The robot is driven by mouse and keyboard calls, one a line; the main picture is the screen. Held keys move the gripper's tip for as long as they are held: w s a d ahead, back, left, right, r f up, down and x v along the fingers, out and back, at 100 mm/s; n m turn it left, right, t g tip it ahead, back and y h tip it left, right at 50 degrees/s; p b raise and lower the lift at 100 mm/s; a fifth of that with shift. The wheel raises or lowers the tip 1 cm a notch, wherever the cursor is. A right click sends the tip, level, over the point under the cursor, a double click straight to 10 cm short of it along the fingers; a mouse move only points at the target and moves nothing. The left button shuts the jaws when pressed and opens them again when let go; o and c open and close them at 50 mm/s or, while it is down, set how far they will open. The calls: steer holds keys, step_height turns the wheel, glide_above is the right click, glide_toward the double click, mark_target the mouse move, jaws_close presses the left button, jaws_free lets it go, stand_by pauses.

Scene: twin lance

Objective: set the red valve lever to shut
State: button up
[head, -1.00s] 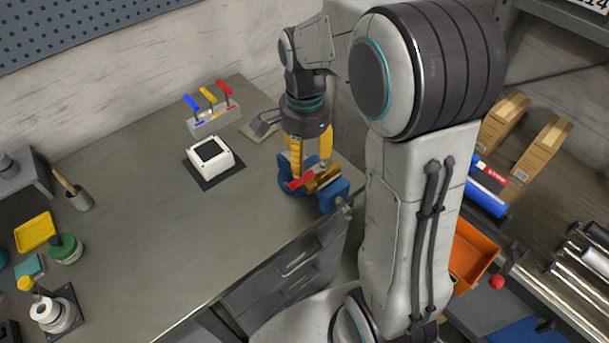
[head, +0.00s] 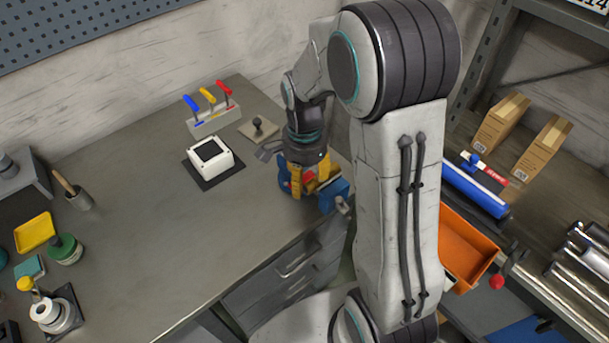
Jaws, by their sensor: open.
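The valve is held in the blue vise (head: 335,193) at the right end of the workbench. Its red lever (head: 310,187) shows only as a small red patch between the yellow fingers; the rest of it and most of the brass body are hidden. My gripper (head: 309,188) points down right over the valve, its yellow fingers apart around the lever. I cannot tell whether the fingers touch the lever, or which way the lever points now.
A block with blue, yellow and red levers (head: 212,117) stands at the back of the bench. A white box with a dark top (head: 209,158) sits left of my gripper, and a black-knobbed plate (head: 258,130) behind it. The bench (head: 190,230) is clear in front.

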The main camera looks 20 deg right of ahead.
steer(key=shift+c, duration=0.3)
jaws_close()
steer(key=shift+s, duration=0.1)
stand_by(0.4)
